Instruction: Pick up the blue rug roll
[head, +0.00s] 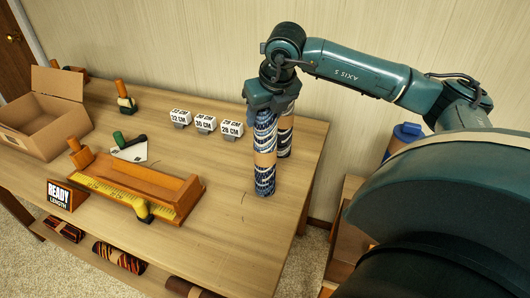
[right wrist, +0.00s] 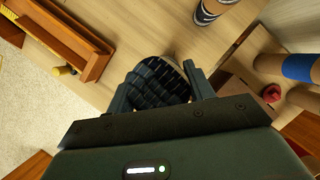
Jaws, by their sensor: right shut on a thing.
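My right gripper (head: 271,98) points down over the table's right part and is shut on the roll's top end. In the right wrist view the roll's dark blue woven top (right wrist: 155,82) sits between the two fingers of the gripper (right wrist: 160,98). I cannot tell whether its lower end touches the tabletop. My left gripper is in neither view.
A second, darker roll (head: 286,138) stands close behind. Three length signs (head: 205,124) stand left of it on the table (head: 225,185). A wooden measuring tray (head: 150,190), a READY LENGTH sign (head: 62,195) and an open carton (head: 40,130) lie farther left. Rolls (head: 118,257) lie on a lower shelf.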

